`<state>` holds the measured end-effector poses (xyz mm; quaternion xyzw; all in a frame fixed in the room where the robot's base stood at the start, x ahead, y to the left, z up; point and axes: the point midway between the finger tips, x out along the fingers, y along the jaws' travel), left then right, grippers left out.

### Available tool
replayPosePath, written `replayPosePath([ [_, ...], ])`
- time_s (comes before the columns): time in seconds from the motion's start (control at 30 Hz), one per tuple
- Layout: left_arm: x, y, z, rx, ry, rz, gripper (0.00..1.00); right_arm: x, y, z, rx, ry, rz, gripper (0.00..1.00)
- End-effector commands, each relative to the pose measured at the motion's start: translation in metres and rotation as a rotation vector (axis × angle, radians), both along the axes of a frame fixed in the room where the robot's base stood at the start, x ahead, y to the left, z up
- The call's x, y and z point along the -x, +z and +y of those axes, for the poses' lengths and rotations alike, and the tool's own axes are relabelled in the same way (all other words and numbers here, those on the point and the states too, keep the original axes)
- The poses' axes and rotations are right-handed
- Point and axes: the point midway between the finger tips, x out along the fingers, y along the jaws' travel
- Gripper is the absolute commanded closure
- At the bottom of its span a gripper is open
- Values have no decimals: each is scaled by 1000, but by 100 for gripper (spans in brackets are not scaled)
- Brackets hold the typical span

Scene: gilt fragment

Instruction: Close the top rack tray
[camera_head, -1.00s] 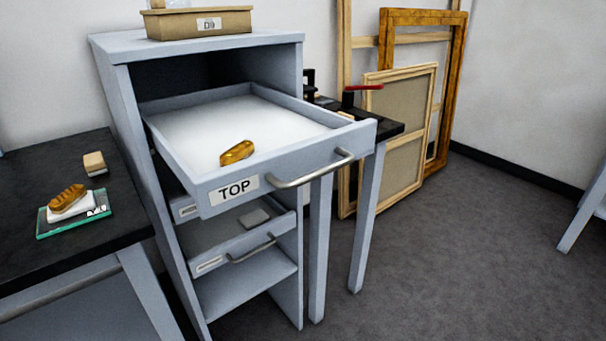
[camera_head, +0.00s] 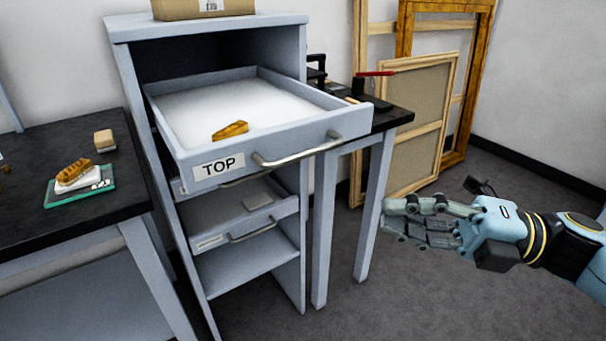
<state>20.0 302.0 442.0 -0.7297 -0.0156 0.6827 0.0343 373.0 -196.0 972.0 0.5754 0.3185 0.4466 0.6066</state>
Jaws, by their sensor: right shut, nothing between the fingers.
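The top rack tray (camera_head: 180,169) is a grey drawer with a "TOP" label, pulled out of the grey rack (camera_head: 128,85). Its silver bar handle (camera_head: 297,154) runs along the front. A golden carved fragment (camera_head: 230,131) lies on the white bed inside, near the front. My right gripper (camera_head: 386,215) is to the right of the tray and lower in the picture, apart from the handle. It is shut and empty. My left gripper is not in view.
Lower trays (camera_head: 240,225) sit in the rack below. A dark table (camera_head: 60,222) at left holds another golden fragment (camera_head: 74,172) on a green-edged plate and a small tan block (camera_head: 104,140). A bench (camera_head: 386,123) and frames (camera_head: 418,110) stand behind right.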

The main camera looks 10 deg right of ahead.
Motion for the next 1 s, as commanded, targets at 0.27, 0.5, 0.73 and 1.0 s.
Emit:
replayPosePath([
  [0.27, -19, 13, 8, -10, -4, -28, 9, -23, 11, 49, -11, -6, -2, 100],
  [0.5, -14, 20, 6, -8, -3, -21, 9, -47, 17, 87, -6, -6, -1, 100],
  [0.73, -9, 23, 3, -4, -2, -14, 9, -71, 20, 95, -6, -4, 1, 100],
  [1.0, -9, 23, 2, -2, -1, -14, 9, -75, 20, 97, -5, -4, 3, 100],
])
